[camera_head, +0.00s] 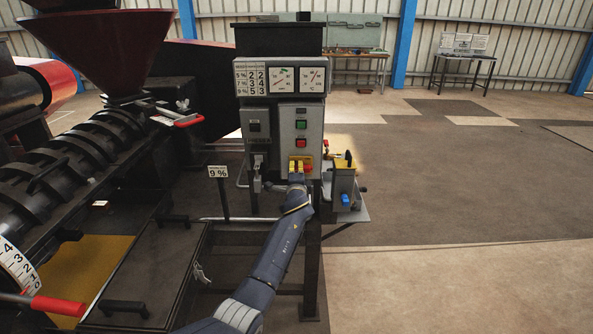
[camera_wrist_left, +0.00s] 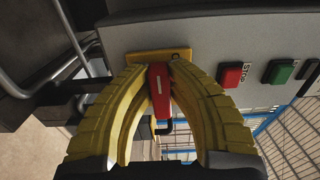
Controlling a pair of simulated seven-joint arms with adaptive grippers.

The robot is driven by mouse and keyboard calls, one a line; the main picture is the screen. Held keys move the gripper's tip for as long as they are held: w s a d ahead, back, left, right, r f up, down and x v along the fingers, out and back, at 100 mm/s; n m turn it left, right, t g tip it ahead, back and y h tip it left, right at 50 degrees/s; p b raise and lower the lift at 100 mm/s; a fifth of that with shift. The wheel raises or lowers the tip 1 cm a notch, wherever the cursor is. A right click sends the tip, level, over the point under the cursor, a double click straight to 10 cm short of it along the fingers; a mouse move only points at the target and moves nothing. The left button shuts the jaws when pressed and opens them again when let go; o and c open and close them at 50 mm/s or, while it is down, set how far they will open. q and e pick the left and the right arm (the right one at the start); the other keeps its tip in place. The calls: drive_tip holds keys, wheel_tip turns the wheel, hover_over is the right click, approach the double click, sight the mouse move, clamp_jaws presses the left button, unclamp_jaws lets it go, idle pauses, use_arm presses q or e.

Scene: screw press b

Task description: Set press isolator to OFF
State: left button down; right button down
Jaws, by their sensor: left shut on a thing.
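The press isolator is a red handle (camera_wrist_left: 160,90) with a white line, on a yellow plate (camera_wrist_left: 155,56) low on the grey control box (camera_head: 301,112). My left gripper (camera_head: 300,165) reaches the lower part of this box in the head view. In the left wrist view its yellow ribbed fingers (camera_wrist_left: 160,72) are shut around the red handle, one on each side. The handle's white line runs up and down in that view. The fingers hide most of the isolator in the head view, and no ON or OFF lettering is readable. My right gripper is not in view.
A green button (camera_head: 301,124) and a red stop button (camera_head: 301,143) sit above the isolator. A smaller switch box (camera_head: 256,130) is to the left. A side shelf (camera_head: 352,215) with a blue-handled device stands at right. The floor farther right is clear.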

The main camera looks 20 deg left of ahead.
use_arm(q)
drive_tip(key=shift+a+r, duration=0.1)
drive_tip(key=c, duration=1.3)
unclamp_jaws()
drive_tip(key=m, duration=0.4)
drive_tip(key=shift+r, duration=0.2)
drive_tip(key=m, duration=0.4)
drive_tip(key=shift+w+d+r+m, duration=0.1)
drive_tip(key=shift+d+r+m, duration=0.1)
drive_tip(key=shift+r+m, duration=0.1)
drive_tip(key=m, duration=0.4)
drive_tip(key=shift+d+r, duration=0.2)
drive_tip(key=shift+d, duration=0.05)
drive_tip(key=m, duration=0.5)
drive_tip(key=shift+w+d+r, duration=0.1)
drive_tip(key=shift+w+d, duration=0.05)
drive_tip(key=shift+d, duration=0.2)
drive_tip(key=v, duration=1.8)
drive_tip(key=shift+s+a+f+n+g+h, duration=0.4)
drive_tip(key=shift+f+n+g, duration=0.45)
drive_tip(key=shift+f, duration=3.65)
drive_tip(key=shift+s+a+f+n+g+h, duration=0.4)
drive_tip(key=shift+f+n+g, duration=0.45)
drive_tip(key=shift+f, duration=3.65)
drive_tip(key=shift+s+a+f+n+g+h, duration=0.35)
drive_tip(key=shift+f+n+g, duration=0.45)
drive_tip(key=shift+f, duration=3.75)
